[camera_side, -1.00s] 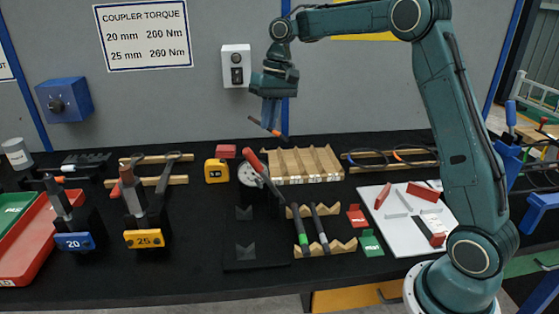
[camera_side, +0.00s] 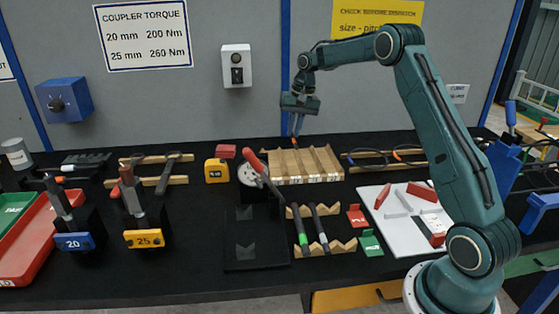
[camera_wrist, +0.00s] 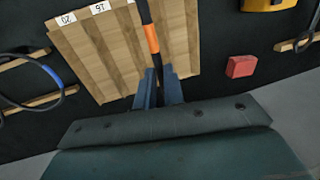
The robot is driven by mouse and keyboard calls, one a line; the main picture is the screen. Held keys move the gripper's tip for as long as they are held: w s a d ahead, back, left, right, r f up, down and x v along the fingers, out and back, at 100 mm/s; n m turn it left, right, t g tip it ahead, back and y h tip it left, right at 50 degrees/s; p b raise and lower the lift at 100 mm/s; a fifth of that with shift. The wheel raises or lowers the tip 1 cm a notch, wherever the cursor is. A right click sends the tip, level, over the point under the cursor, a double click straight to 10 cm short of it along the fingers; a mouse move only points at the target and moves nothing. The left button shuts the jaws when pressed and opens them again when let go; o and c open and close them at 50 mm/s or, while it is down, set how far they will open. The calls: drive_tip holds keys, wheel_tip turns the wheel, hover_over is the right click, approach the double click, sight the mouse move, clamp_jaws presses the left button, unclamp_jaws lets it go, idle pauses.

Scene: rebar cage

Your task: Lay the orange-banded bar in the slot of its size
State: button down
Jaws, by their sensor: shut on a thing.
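My gripper (camera_side: 297,125) is shut on the orange-banded bar, a dark bar whose orange band (camera_wrist: 151,39) shows just beyond my blue fingertips in the wrist view. The gripper also shows in the wrist view (camera_wrist: 159,76). In the side view I am over the back part of the slotted wooden rack (camera_side: 291,169), which has number labels along its front edge. In the wrist view the rack (camera_wrist: 92,55) lies under the bar, with labels reading 20 and 16 upside down. The bar appears above the rack; its exact height and slot are unclear.
A red block (camera_side: 225,152) and a yellow tape measure (camera_side: 216,171) stand left of the rack. A round gauge with a red handle (camera_side: 262,170) stands close to its front left. Two bars lie on notched wooden supports (camera_side: 336,246) in front. Hoops (camera_side: 372,159) lie to the right.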

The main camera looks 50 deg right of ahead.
drive_tip(key=shift+f, duration=0.15)
drive_tip(key=shift+f, duration=3.7)
drive_tip(key=c, duration=1.4)
unclamp_jaws()
drive_tip(key=shift+c, duration=0.2)
wheel_tip(320, 180, up, 14)
drive_tip(key=s+d, duration=0.1)
drive_tip(key=shift+s+d+f, duration=0.2)
drive_tip(key=shift+s+d, duration=0.15)
drive_tip(key=shift+s, duration=0.05)
